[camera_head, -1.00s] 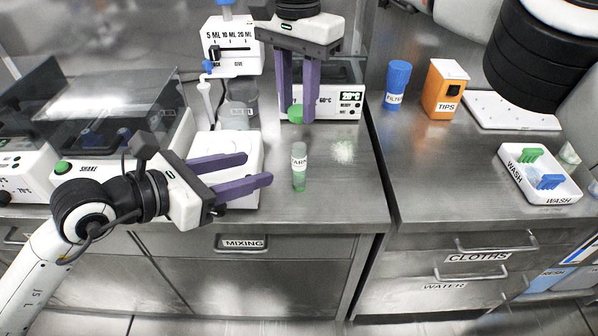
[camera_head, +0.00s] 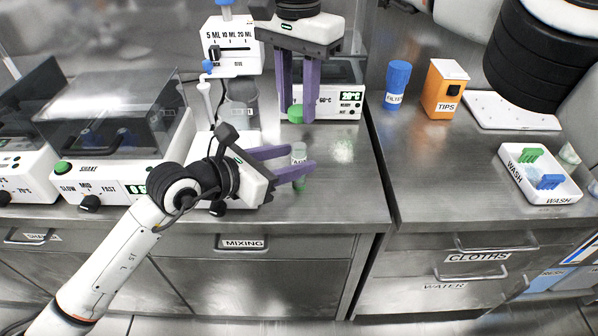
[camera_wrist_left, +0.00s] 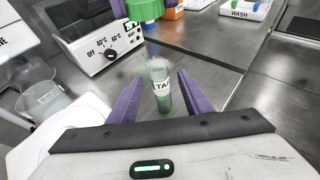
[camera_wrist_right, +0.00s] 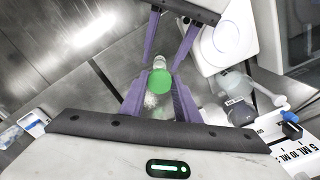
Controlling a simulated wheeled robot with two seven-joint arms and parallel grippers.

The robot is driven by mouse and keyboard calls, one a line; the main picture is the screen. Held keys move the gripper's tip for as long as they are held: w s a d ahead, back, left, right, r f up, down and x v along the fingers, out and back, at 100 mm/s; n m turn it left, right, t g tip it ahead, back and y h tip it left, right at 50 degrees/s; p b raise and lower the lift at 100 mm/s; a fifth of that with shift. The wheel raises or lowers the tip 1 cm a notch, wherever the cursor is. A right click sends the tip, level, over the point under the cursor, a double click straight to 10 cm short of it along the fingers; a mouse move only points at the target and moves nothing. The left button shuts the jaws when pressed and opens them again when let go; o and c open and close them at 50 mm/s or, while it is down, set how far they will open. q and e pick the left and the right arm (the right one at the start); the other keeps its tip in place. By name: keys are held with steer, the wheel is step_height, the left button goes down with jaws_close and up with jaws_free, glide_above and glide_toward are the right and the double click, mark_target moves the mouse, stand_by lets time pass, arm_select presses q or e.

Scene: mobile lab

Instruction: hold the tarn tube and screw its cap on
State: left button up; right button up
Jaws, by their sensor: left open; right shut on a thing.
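The tarn tube (camera_head: 299,158) stands upright and uncapped on the counter, a clear tube with a white label and green contents. My left gripper (camera_head: 304,164) is open with its purple fingers either side of the tube. In the left wrist view the tube (camera_wrist_left: 160,88) is between the open fingers, with a gap showing on both sides. My right gripper (camera_head: 297,112) points down behind the tube, shut on the green cap (camera_head: 295,113). The cap (camera_wrist_right: 159,82) also shows between the fingers in the right wrist view, with the tube partly beyond it.
A heater with a display (camera_head: 340,100) stands behind the right gripper. A dispenser (camera_head: 231,48) and a shaker (camera_head: 110,130) are to the left. A blue filter bottle (camera_head: 396,84), an orange tips box (camera_head: 443,88) and a wash tray (camera_head: 526,186) are on the right counter.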

arm_select(q)
steer(key=shift+w+d+f, duration=0.1)
steer(key=shift+w+d, duration=0.1)
steer(key=shift+d, duration=0.1)
steer(key=shift+c, duration=0.3)
jaws_close()
arm_select(e)
glide_above(298, 148)
steer(key=shift+f, duration=2.5)
steer(key=shift+f, duration=0.85)
steer(key=shift+f, duration=0.6)
steer(key=o, duration=1)
